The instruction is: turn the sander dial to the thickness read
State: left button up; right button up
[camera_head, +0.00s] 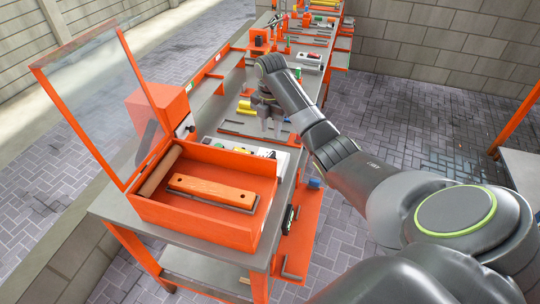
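An orange sander tray (235,232) stands on the near end of the grey bench, with its clear hinged cover (100,85) raised. A brown roller (160,171) lies inside at its left. A wooden board with dark holes (212,189) lies flat in the tray. Behind it is an orange housing (158,108) with a small dark knob (184,130), which may be the dial; its setting is too small to read. My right gripper (267,122) points down over the bench beyond the tray, apart from the knob. Its fingers are too small to judge. My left gripper is out of view.
A white panel with coloured parts (250,151) lies behind the tray. A small dark device (289,218) is on the bench's right side. More orange fixtures and tools line the bench farther back. The paved floor at right (420,125) is clear.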

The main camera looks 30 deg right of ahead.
aim_at(271, 154)
notch_tip(271, 154, down, 11)
jog(key=shift+r+p, duration=0.1)
jog(key=shift+p, duration=0.55)
jog(key=shift+c, duration=0.3)
grip_shut()
